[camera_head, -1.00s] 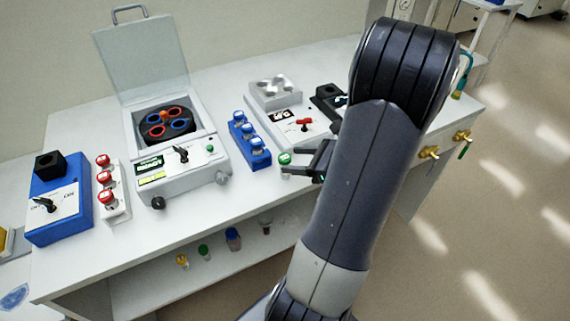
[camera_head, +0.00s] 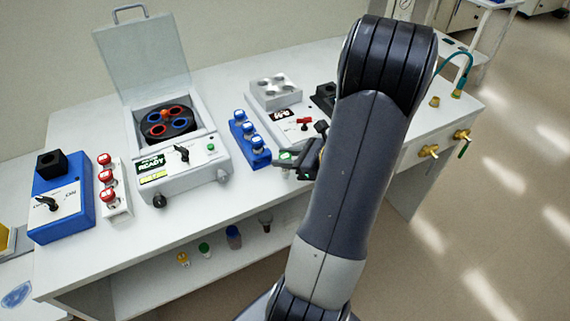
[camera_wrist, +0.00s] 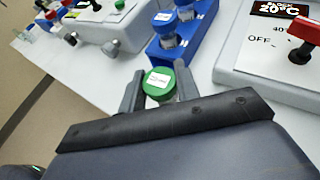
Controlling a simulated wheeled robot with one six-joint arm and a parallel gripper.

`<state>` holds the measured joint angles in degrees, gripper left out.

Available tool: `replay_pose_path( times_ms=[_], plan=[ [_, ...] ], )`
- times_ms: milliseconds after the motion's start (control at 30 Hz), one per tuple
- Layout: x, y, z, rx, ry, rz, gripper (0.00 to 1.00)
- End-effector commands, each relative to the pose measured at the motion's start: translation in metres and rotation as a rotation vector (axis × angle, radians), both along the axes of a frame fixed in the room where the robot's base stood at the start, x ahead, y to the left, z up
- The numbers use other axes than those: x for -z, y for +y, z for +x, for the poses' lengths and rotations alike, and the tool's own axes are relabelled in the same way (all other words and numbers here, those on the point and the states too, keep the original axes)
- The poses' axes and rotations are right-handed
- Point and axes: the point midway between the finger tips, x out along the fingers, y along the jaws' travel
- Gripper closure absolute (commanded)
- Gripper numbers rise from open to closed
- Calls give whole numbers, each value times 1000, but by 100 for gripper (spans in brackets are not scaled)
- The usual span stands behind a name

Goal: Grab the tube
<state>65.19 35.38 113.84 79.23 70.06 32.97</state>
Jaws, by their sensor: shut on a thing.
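The green-capped tube (camera_head: 287,155) is at the front edge of the bench, just in front of the blue rack. In the wrist view its green cap (camera_wrist: 159,82) with a white label sits between the two fingers. My gripper (camera_head: 292,164) is shut on this tube, with a finger on either side just below the cap. It also fills the lower part of the wrist view (camera_wrist: 158,94). The lower part of the tube is hidden by my gripper, and I cannot tell whether it touches the bench.
A blue rack (camera_head: 259,159) with several blue-capped tubes stands close behind. A centrifuge (camera_head: 188,178) with its lid up is to the left. A white block heater (camera_head: 283,121) with a red knob is behind my gripper. A white rack (camera_head: 117,206) holds red-capped tubes.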

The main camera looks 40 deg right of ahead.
Motion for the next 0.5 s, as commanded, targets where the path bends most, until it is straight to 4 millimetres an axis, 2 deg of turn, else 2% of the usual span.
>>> replay_pose_path(
  times_ms=[33,133,367,500],
  plan=[
    [0,0,0,0,0,0,83],
    [0,0,0,0,0,0,91],
    [-1,0,0,0,0,-1,91],
    [-10,0,0,0,-2,-2,91]
  ],
)
